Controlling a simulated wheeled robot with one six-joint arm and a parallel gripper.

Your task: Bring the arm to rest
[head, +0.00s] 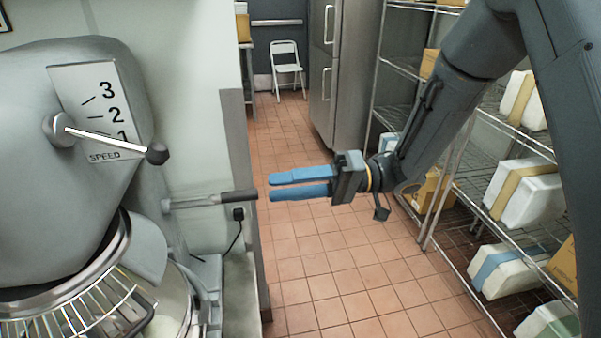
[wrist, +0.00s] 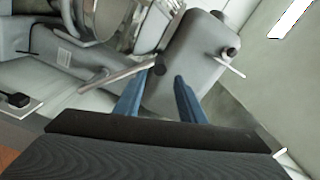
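My gripper (head: 270,186) is in the middle of the head view, reaching left, with its two blue fingers parallel and a narrow gap between them. Nothing shows between the fingers. In the wrist view the blue fingers of my gripper (wrist: 157,85) stand apart, with the grey mixer (wrist: 185,65) beyond them. The mixer (head: 60,110) fills the left of the head view. Its lower lever (head: 200,200) ends in a dark grip close to the fingertips in the head view; I cannot tell whether they touch. Its speed lever (head: 110,144) points right, near the 1 mark.
A wire shelf rack (head: 460,175) with white tubs (head: 525,190) and boxes stands at right, close to my arm. A steel fridge (head: 340,70) and a white folding chair (head: 286,68) are at the back. The tiled floor (head: 340,270) between mixer and rack is clear.

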